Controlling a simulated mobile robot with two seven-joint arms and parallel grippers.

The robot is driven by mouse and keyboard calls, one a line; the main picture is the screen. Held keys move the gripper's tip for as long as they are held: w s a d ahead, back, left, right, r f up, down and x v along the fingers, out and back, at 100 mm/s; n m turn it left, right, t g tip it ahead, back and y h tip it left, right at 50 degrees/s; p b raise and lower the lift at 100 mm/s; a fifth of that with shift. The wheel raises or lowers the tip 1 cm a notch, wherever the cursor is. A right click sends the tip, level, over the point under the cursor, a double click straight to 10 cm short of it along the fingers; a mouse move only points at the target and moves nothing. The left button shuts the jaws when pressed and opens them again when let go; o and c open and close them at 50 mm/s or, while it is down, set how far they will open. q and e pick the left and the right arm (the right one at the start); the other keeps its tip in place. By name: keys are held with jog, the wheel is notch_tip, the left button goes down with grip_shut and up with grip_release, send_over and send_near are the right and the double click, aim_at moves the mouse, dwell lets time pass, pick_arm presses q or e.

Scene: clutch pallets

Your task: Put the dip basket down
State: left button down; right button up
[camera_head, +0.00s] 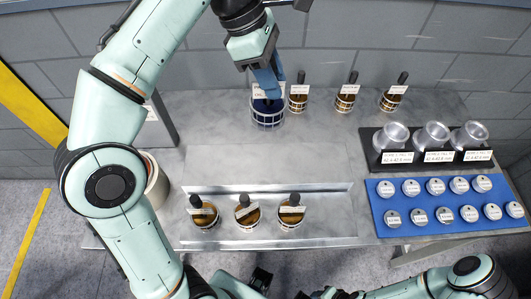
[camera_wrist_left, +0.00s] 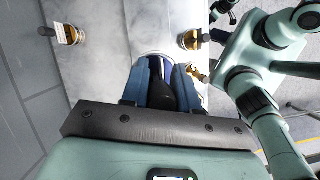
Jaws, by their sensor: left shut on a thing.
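My left gripper (camera_head: 267,82) points down at the back of the metal table, its blue fingers shut on a black handle (camera_wrist_left: 186,92), which also shows between the fingers in the left wrist view. Below the fingers is the dip basket (camera_head: 267,118), a round, banded vessel with dark blue inside and a white label. It looks upright at the table surface; whether its base touches is hard to tell. The fingers hide much of its top. My right arm comes in at the bottom right of the head view; its fingertips are not clear.
Similar amber vessels with black handles (camera_head: 345,103) stand in a row to the right. Three more (camera_head: 246,216) stand in the front metal tray (camera_head: 330,222). A black rack (camera_head: 372,160) of jars and a blue mat (camera_head: 400,232) with lidded tins occupy the right. The middle is clear.

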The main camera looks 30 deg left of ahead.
pick_arm(q)
notch_tip(320, 180, down, 20)
jog(key=b, duration=0.7)
jog(key=shift+r, duration=0.2)
pick_arm(e)
notch_tip(320, 180, down, 8)
jog(key=s, duration=0.2)
jog(key=shift+r, duration=0.15)
pick_arm(q)
jog(key=shift+f+b, duration=0.15)
jog(key=shift+b, duration=0.15)
jog(key=c, duration=0.8)
grip_release()
jog(key=shift+f, duration=0.15)
jog(key=shift+c, duration=0.2)
jog(key=p+v, duration=0.3)
jog(key=v, duration=0.9)
jog(key=shift+p, duration=0.4)
pick_arm(e)
notch_tip(320, 180, up, 3)
jog(key=shift+w+r, duration=0.1)
jog(key=shift+r, duration=0.1)
pick_arm(q)
jog(key=shift+s+d, duration=0.1)
